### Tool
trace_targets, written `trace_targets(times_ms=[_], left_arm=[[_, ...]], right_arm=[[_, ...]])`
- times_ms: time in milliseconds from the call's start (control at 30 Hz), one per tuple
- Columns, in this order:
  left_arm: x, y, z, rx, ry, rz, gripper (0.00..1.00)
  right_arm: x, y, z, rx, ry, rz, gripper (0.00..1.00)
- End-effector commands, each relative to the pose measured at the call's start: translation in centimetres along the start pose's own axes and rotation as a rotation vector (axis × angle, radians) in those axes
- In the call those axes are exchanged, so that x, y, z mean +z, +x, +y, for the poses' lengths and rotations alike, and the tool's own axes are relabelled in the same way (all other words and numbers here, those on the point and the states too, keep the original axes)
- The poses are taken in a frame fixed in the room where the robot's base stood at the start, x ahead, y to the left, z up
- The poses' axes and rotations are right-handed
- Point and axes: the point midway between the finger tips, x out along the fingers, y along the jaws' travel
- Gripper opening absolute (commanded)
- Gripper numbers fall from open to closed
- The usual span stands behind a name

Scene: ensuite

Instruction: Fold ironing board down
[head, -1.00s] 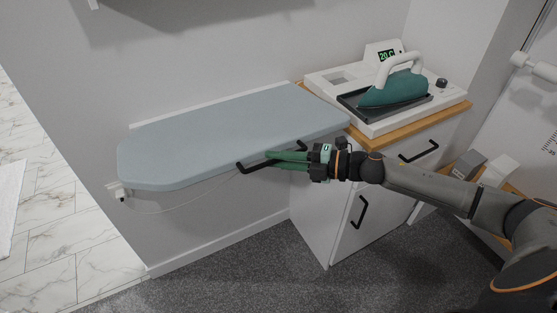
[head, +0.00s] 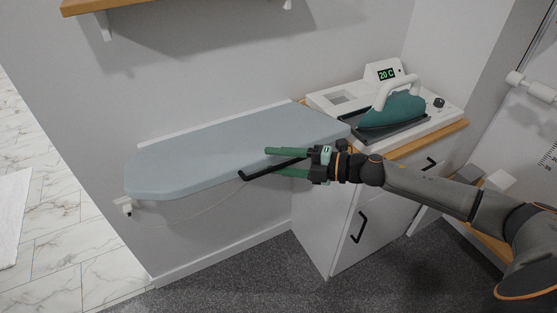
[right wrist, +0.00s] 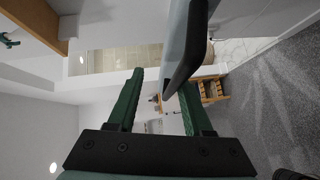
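The ironing board (head: 205,150) is a pale blue-grey panel that juts from the wall in the head view. A black bar handle (head: 256,174) runs along its front edge. My right gripper (head: 270,162) is at this handle, with one green finger above the bar and one below. In the right wrist view the fingers of my right gripper (right wrist: 160,95) are spread apart. The dark handle (right wrist: 186,75) reaches in between them, closer to the right finger. I cannot tell whether it touches. My left gripper is out of view.
A teal iron (head: 393,110) rests on a white station (head: 340,98) on the cabinet (head: 335,220), right of the board. A wooden shelf (head: 125,5) is above. The carpet (head: 270,275) below the board looks clear. A thin cord hangs under the board.

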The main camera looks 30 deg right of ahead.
Motion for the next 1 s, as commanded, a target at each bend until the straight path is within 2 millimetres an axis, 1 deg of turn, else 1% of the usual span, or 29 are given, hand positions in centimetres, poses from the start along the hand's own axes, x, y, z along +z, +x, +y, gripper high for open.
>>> trace_targets(times_ms=[33, 233, 367, 700, 1000], left_arm=[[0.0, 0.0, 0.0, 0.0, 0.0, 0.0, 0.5], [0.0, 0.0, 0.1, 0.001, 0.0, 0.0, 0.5], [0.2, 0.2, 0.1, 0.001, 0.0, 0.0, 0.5], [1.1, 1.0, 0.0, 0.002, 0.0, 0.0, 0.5], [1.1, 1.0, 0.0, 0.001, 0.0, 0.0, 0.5]], right_arm=[[0.1, 0.0, 0.3, 0.004, -0.002, -0.002, 0.45], [0.1, -0.1, 0.2, 0.004, -0.002, -0.002, 0.45], [0.1, -0.8, 0.0, 0.001, -0.002, -0.003, 0.45], [0.1, -5.3, -0.1, -0.003, -0.003, -0.001, 0.45], [0.0, -8.4, -0.1, -0.004, 0.003, -0.002, 0.45]])
